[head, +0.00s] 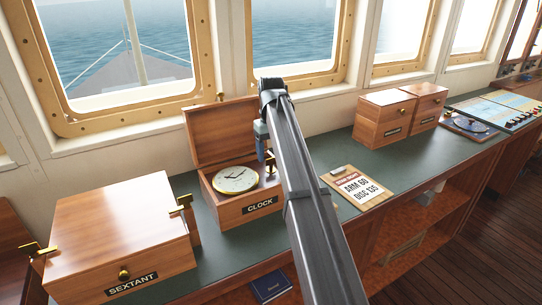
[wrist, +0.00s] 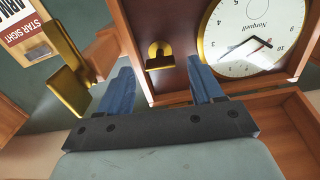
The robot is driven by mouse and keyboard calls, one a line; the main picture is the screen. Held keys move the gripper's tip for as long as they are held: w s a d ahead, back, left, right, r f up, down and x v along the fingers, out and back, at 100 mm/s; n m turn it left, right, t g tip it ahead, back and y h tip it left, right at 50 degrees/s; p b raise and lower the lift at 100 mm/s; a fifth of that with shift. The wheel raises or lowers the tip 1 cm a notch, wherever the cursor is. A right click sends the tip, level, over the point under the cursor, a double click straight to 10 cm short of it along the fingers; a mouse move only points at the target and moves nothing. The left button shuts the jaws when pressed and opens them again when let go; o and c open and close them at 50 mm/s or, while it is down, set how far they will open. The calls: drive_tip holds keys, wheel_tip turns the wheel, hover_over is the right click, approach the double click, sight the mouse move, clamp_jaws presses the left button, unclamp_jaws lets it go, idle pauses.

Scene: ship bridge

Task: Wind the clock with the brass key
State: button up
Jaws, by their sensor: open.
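The clock (head: 236,180) has a white dial with dark hands and a brass rim. It lies face up in an open wooden box (head: 232,212) labelled CLOCK, and its dial shows at the upper right of the wrist view (wrist: 245,35). A small brass piece with a rounded top (wrist: 158,50) sits on the dark red panel beside the dial. It may be the key; I cannot tell surely. My gripper (wrist: 160,85) is open, its blue fingers on either side below that piece, nothing visibly held. In the head view my arm hides part of the box's right side.
A large brass fitting (wrist: 68,75) stands close left of my fingers. The raised lid (head: 220,130) is behind the clock. The SEXTANT box (head: 120,235) stands left. A clipboard (head: 357,187) and two wooden boxes (head: 384,118) lie right on the green counter (head: 325,150).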

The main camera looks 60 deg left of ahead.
wheel_tip(320, 180, up, 12)
idle(0.4)
drive_tip(key=shift+f, duration=0.1)
